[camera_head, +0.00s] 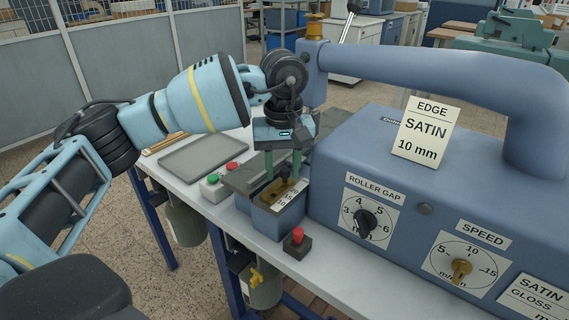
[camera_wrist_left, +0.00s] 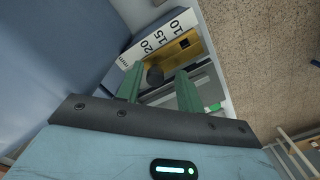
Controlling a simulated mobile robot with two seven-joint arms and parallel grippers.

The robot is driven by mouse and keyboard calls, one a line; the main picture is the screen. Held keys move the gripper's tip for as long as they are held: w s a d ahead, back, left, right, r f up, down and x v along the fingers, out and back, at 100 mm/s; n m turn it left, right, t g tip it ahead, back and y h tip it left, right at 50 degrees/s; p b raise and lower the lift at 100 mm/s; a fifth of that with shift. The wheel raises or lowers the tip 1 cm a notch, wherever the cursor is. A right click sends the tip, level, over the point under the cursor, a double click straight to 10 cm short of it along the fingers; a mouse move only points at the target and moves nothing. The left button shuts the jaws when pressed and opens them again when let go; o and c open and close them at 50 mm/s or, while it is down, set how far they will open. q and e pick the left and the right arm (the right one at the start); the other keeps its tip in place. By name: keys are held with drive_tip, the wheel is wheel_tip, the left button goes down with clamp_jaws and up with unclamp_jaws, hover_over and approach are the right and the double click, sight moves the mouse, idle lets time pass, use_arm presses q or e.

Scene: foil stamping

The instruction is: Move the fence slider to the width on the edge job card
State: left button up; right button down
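The edge job card (camera_head: 423,133) stands on the blue machine and reads EDGE, SATIN, 10 mm. The brass fence slider (camera_head: 274,192) sits on a small blue block with a white scale strip (camera_head: 290,203). My left gripper (camera_head: 282,174) points down over the slider. Its green fingers are apart, with the knob between or just beyond their tips; contact is unclear. My right gripper is out of view.
A red button on a black box (camera_head: 297,242) stands just in front of the block. A green and red button box (camera_head: 220,182) and a grey tray (camera_head: 205,153) lie to the left. The roller gap dial (camera_head: 366,222) and speed dial (camera_head: 461,268) are at right.

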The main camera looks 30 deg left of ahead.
sight(284, 171)
use_arm(q)
drive_tip(key=shift+w+r, duration=0.1)
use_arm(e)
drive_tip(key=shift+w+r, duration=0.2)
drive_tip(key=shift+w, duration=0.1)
use_arm(q)
drive_tip(key=shift+r, duration=0.1)
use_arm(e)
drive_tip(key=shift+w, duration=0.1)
use_arm(q)
drive_tip(key=shift+r, duration=0.35)
wheel_tip(284, 171, up, 6)
drive_tip(key=shift+f, duration=0.1)
drive_tip(key=shift+r, duration=0.55)
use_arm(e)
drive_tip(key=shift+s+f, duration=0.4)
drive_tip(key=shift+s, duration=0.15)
